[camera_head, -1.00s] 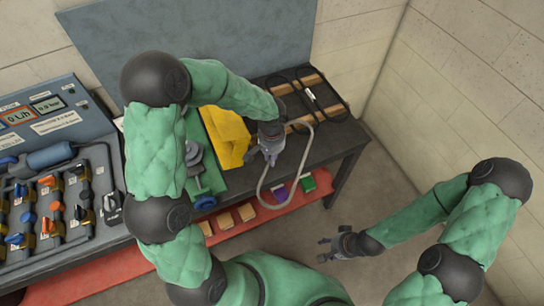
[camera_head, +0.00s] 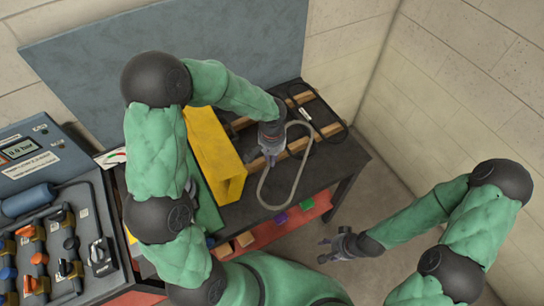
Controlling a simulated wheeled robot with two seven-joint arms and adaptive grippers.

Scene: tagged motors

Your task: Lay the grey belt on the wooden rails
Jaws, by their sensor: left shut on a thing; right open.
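The grey belt (camera_head: 306,158) is a long closed loop. My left gripper (camera_head: 271,158) is shut on its left side and holds it at the front part of the wooden rails. The loop's right side lies over or above the front wooden rail (camera_head: 303,143); its near end hangs toward the table's front edge. I cannot tell whether the belt touches the rail. The rear wooden rail (camera_head: 291,103) is partly hidden by my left arm. A black belt (camera_head: 343,124) lies around the right ends of the rails. My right gripper (camera_head: 328,250) is open and empty, low at the right, away from the table.
A yellow block (camera_head: 213,150) stands left of my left gripper on the dark table (camera_head: 335,157). A panel with valves (camera_head: 50,215) is at far left. Purple (camera_head: 281,218) and green (camera_head: 307,204) blocks sit on the red lower shelf (camera_head: 270,234). Walls close off the back and right.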

